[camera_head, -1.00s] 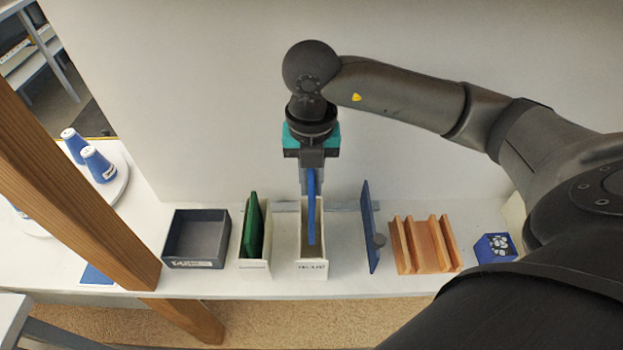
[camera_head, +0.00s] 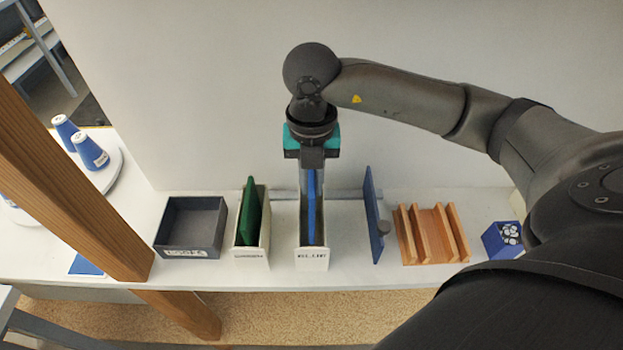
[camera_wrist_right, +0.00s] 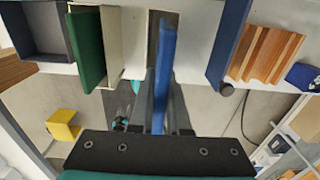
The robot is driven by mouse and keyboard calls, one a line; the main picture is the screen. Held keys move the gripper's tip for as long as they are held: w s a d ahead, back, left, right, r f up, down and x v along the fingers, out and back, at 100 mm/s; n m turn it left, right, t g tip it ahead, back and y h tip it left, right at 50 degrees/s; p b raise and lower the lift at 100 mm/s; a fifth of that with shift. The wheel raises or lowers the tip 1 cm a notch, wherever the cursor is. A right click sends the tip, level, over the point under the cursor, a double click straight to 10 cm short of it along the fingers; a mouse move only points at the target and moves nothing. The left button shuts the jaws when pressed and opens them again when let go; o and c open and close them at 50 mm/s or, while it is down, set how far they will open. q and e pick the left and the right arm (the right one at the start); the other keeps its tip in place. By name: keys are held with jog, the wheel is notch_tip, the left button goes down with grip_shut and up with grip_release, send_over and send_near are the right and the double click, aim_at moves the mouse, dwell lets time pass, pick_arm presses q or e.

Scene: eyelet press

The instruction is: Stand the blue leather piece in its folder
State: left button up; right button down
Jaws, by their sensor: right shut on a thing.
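The blue leather piece (camera_head: 311,205) is a thin upright panel. It stands inside a narrow white folder (camera_head: 312,257) with a printed label on its front. My right gripper (camera_head: 312,172) comes down from above, shut on the top of the blue leather piece. In the right wrist view the blue piece (camera_wrist_right: 164,75) runs between my fingers into the folder opening. How far its lower edge is from the folder floor is hidden. My left gripper is not in view.
Left of the folder stand another white folder (camera_head: 251,255) holding a green piece (camera_head: 250,210) and a grey open box (camera_head: 191,252). Right of it are an upright blue panel (camera_head: 373,220), a wooden rack (camera_head: 432,248) and a blue box (camera_head: 501,240). A wooden post (camera_head: 65,160) crosses the left.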

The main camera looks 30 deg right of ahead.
jog(key=shift+f+b, duration=1.8)
jog(key=shift+f, duration=0.5)
jog(key=c, duration=0.8)
grip_release()
notch_tip(320, 180, up, 14)
jog(key=shift+f+p, duration=0.25)
jog(key=shift+p, duration=0.7)
jog(key=shift+r+p, duration=0.3)
jog(key=shift+r, duration=0.6)
